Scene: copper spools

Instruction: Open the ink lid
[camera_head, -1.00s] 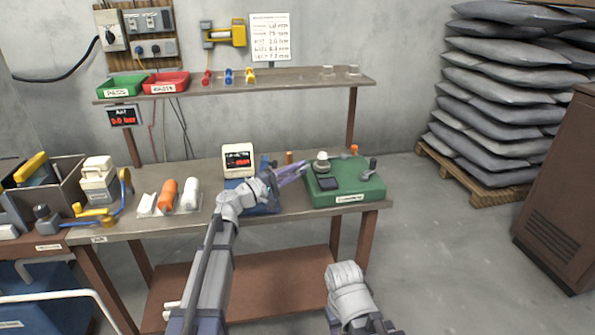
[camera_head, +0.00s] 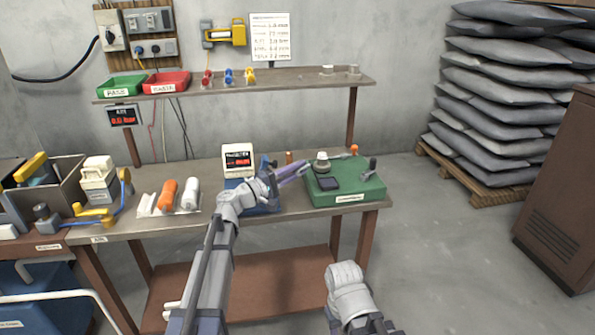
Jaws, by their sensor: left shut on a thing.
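A green box (camera_head: 358,194) with a white label stands at the right end of the workbench. A small dark ink pad (camera_head: 329,184) lies on its top, and a round knobbed stamp (camera_head: 322,162) stands behind it. My left gripper (camera_head: 301,169), with purple fingers, reaches over the box's left edge, just left of the pad and stamp. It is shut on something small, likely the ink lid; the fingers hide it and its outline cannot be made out. Of my right arm only a grey link shows at bottom centre; its gripper is out of view.
A white meter (camera_head: 238,158) stands behind my left wrist. A small dark-handled item (camera_head: 372,165) and an orange knob (camera_head: 354,149) are at the box's right and back. Orange and white rolls (camera_head: 168,194) lie to the left. A shelf (camera_head: 290,80) runs above the bench.

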